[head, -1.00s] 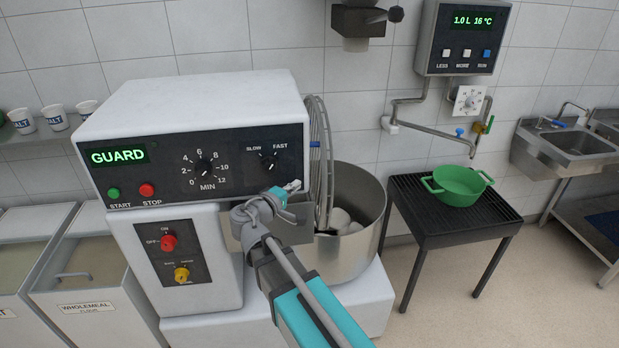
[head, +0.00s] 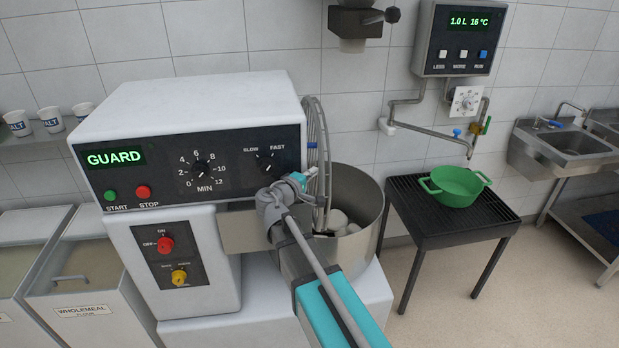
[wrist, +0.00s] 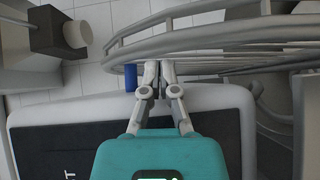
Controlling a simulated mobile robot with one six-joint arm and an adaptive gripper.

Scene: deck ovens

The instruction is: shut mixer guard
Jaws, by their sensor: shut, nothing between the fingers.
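The mixer (head: 190,125) has a white head with a control panel, and its display (head: 115,158) reads GUARD. The wire guard (head: 318,150) stands raised, nearly upright, above the steel bowl (head: 362,215). Pale dough lumps (head: 338,219) show in the bowl. My gripper (head: 311,173) is shut and empty, close beside the guard. In the wrist view the shut fingertips (wrist: 152,68) are near the guard's bars (wrist: 215,42), close to a blue handle (wrist: 131,76); I cannot tell whether they touch.
A water meter panel (head: 466,40) with pipes hangs on the wall. A green pot (head: 457,190) stands on a black table (head: 437,232) to the right. A steel sink (head: 565,145) is far right. Flour bins (head: 85,300) stand at the left.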

